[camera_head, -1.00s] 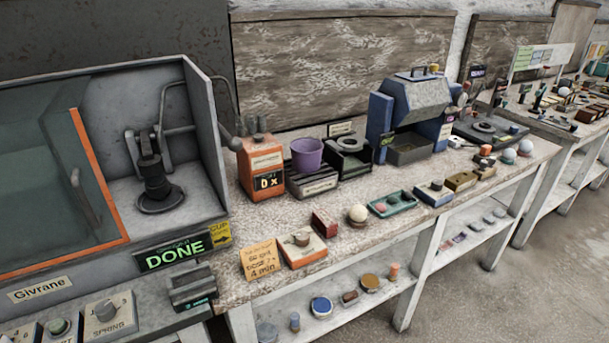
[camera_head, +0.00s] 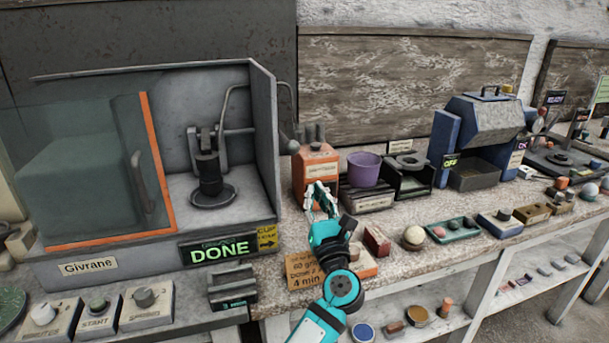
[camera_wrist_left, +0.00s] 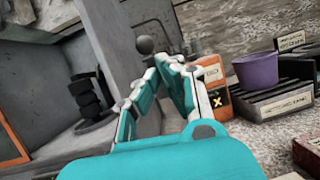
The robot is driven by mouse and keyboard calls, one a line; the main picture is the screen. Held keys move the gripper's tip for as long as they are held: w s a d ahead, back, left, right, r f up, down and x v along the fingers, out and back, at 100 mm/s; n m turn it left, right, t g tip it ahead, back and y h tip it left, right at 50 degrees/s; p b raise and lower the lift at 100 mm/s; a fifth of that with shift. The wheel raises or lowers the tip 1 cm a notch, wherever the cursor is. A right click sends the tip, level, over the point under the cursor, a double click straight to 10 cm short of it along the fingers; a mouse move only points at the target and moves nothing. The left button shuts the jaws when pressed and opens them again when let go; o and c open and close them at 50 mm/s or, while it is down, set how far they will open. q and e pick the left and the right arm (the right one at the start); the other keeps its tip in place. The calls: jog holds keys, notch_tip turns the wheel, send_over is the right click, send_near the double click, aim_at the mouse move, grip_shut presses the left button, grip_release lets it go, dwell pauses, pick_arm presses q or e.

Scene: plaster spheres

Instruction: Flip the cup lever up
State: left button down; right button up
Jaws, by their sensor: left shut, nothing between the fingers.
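The cup lever is a bent grey rod on the right side of the machine, ending in a dark round knob (camera_head: 293,146). The knob also shows in the wrist view (camera_wrist_left: 145,45), just above my fingertips; I cannot tell how far beyond them it is. A yellow CUP label (camera_head: 267,237) with an arrow is on the machine's front right corner. My left gripper (camera_head: 318,188) is shut and empty, in front of the orange box and below and right of the knob. My right gripper is not in view.
The machine has a glass door (camera_head: 150,165) with an orange edge and a green DONE display (camera_head: 219,248). The orange box (camera_head: 316,165) stands close right of the lever. A purple cup (camera_head: 364,169) is further right. An orange note (camera_head: 303,270) is at the bench's front.

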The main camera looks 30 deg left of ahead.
pick_arm(q)
jog(key=n+g, duration=0.1)
jog(key=a+n+g, duration=0.1)
jog(key=n, duration=0.1)
jog(key=f+n+g, duration=0.1)
jog(key=shift+w+a+n, duration=0.1)
jog(key=shift+a+n, duration=0.2)
jog(key=p+x, duration=0.1)
jog(key=x, duration=0.9)
jog(key=shift+p, duration=0.35)
jog(key=shift+r, duration=0.2)
